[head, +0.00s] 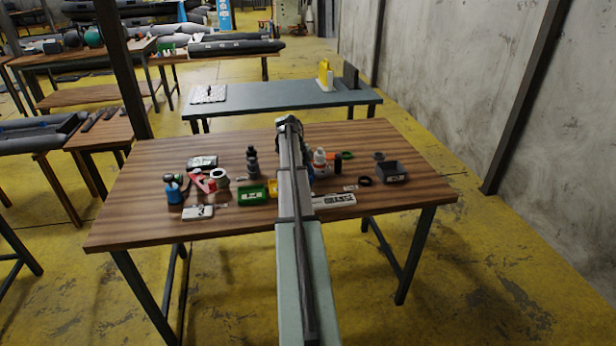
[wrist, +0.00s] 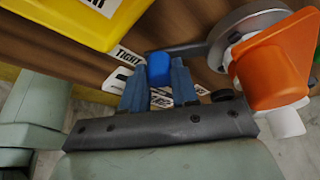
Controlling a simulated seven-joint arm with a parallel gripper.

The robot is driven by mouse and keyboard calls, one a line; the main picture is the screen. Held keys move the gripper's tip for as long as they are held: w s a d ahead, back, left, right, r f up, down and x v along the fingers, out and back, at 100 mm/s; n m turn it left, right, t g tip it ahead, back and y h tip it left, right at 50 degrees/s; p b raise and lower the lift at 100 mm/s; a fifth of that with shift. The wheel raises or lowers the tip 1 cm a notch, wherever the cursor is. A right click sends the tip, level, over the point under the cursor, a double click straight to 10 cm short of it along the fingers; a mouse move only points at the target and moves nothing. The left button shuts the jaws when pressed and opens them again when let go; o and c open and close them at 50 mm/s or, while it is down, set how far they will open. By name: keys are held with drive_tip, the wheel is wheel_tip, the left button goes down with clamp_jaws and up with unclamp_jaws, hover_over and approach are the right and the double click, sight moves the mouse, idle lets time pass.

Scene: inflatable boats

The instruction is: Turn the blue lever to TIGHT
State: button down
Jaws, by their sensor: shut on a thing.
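The blue lever (wrist: 158,68) shows as a rounded blue knob in the wrist view, between the fingertips of my gripper (wrist: 159,72). The two blue-grey fingers are shut on it, one on each side. A white label reading TIGHT (wrist: 127,56) lies just left of the knob. Other white labels (wrist: 188,94) show behind and right of the fingers, partly covered, and I cannot read them fully. The lever's lower part is hidden by the fingers. In the head view my arm reaches over the wooden table (head: 130,215) and hides the lever.
In the wrist view, an orange handle (wrist: 272,75) on a round grey metal part (wrist: 232,32) is close on the right. A yellow container (wrist: 75,18) is at the upper left. In the head view, a green box (head: 252,195) and a dark bin (head: 392,172) flank my arm.

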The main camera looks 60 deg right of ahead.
drive_tip(key=c, duration=0.8)
unclamp_jaws()
drive_tip(key=shift+c, duration=0.2)
drive_tip(key=shift+w+r, duration=0.1)
drive_tip(key=d+v, duration=0.1)
drive_tip(key=v, duration=1.2)
drive_tip(key=shift+a+r, duration=0.35)
drive_tip(key=shift+a, duration=0.15)
